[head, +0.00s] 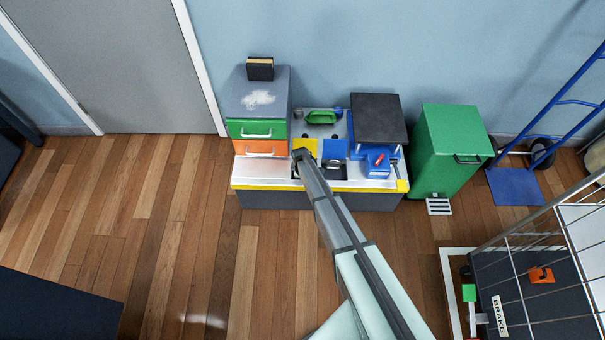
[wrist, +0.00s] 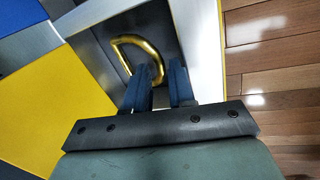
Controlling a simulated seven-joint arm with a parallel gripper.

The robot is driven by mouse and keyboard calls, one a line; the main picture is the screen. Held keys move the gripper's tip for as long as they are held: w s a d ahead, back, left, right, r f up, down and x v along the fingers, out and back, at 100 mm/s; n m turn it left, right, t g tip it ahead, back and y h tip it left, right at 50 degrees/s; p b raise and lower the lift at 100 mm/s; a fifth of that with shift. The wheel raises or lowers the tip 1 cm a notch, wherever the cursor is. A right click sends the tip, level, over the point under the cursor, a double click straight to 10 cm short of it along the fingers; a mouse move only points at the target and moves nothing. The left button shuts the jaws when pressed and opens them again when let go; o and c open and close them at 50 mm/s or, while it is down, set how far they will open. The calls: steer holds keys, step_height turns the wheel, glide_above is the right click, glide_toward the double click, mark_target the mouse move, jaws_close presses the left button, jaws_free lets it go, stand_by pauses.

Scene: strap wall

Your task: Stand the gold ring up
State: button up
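The gold ring (wrist: 150,47) is a D-shaped metal loop in the wrist view. It appears to lie in a grey recessed pocket (wrist: 98,52) beside a yellow panel. My gripper (wrist: 159,72) is open, its two dark blue fingers apart. The near end of the ring reaches toward the gap between the fingertips. I cannot tell whether the fingers touch it. In the head view my gripper (head: 300,156) is over the front left of the workbench, and the ring is hidden or too small to make out there.
The workbench (head: 263,185) has a yellow front edge. Green and orange drawers (head: 258,130) stand left of my gripper. A black-topped stand (head: 378,118) and a blue block with a red handle (head: 378,162) are to the right. A green bin (head: 450,150) stands beyond.

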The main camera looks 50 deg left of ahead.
steer(key=shift+f, duration=0.1)
steer(key=shift+c, duration=0.5)
jaws_close()
